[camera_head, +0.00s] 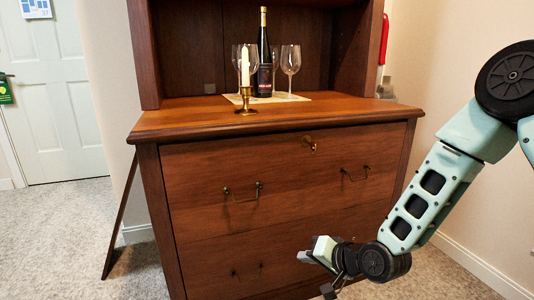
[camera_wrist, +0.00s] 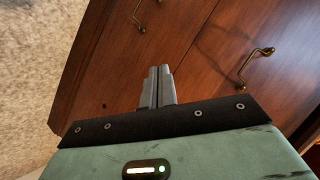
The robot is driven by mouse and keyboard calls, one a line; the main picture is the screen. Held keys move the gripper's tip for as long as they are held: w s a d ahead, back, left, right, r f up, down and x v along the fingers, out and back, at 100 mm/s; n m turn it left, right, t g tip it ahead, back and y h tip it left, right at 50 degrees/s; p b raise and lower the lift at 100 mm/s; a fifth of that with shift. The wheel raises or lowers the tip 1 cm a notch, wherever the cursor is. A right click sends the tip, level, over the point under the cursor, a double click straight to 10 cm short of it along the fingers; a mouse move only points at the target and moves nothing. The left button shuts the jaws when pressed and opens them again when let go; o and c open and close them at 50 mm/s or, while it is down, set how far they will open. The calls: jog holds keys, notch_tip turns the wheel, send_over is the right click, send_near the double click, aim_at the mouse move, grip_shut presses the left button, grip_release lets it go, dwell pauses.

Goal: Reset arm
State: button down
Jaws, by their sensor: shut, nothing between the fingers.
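My arm comes in from the right in the head view, with my gripper (camera_head: 312,257) low in front of the wooden hutch (camera_head: 285,185). In the wrist view my gripper (camera_wrist: 157,84) has its two grey fingers together, with nothing between them. The drawer fronts lie beyond the fingers there. The fingertips appear apart from the handles. The hutch's drawers look shut.
A brass handle (camera_head: 243,195) and another handle (camera_head: 355,175) stick out from the upper drawer. On the hutch top stand a candle in a brass holder (camera_head: 246,100), a dark bottle (camera_head: 263,60) and wine glasses (camera_head: 290,62). Carpet (camera_head: 60,240) is clear at left.

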jog(key=s+d+r+n+g+h+p, duration=0.1)
jog(key=s+r+n+g+h+p, duration=0.2)
jog(key=s+r, duration=0.5)
jog(key=s+d+r+n+g+h, duration=0.15)
jog(key=s+r+n, duration=0.25)
jog(key=s, duration=0.8)
jog(key=s+d+r+n+g+h+p, duration=0.15)
jog(key=s+r+n+g, duration=0.35)
jog(key=s, duration=0.5)
notch_tip(320, 180, up, 39)
jog(key=m+t+p, duration=0.1)
jog(key=p, duration=3.7)
jog(key=shift+a+r+h, duration=0.15)
jog(key=shift+r+h, duration=0.05)
jog(key=shift+h, duration=0.2)
